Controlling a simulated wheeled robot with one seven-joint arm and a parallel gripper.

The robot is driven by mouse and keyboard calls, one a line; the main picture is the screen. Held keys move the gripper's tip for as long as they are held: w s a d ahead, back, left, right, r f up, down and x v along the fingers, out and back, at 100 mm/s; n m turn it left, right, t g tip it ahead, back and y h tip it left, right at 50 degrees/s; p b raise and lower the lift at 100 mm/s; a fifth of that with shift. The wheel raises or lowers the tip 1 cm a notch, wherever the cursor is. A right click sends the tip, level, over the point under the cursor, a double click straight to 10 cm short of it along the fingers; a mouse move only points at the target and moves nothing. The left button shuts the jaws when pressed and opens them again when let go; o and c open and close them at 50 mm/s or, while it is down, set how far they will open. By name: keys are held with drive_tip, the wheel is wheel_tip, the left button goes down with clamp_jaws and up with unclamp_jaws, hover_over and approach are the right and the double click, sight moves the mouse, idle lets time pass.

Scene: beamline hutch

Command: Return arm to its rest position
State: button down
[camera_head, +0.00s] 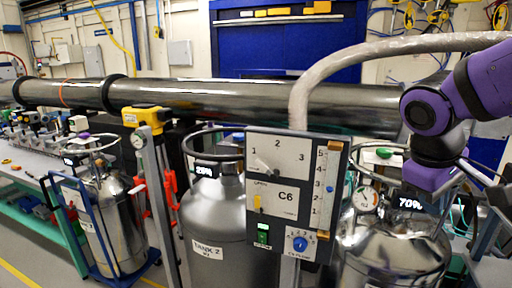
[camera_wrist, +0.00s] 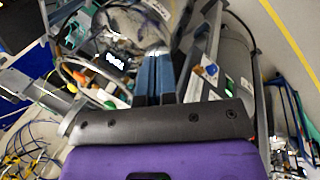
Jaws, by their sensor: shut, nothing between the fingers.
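My purple and black arm (camera_head: 428,111) reaches in from the right edge of the head view, bent, in front of the large horizontal pipe and above the right-hand steel tank (camera_head: 395,250). In the wrist view my gripper (camera_wrist: 158,75) shows its two dark blue fingers side by side, closed together with nothing between them. In the head view the fingers cannot be made out clearly against the clutter beside the tank.
A control panel marked C6 (camera_head: 290,190) stands in front of TANK 2 (camera_head: 208,222), left of my arm. A thick grey hose (camera_head: 325,68) arches over the panel towards my arm. A smaller tank on a blue cart (camera_head: 104,215) stands at left. Yellow-lined floor (camera_head: 20,272) shows at lower left.

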drive_tip(key=s+r+m+t+y, duration=0.3)
drive_tip(key=s+r+m+t, duration=0.1)
drive_tip(key=s, duration=0.4)
drive_tip(key=shift+s+r+m+y, duration=0.15)
drive_tip(key=shift+m+y, duration=0.15)
drive_tip(key=shift+y, duration=0.1)
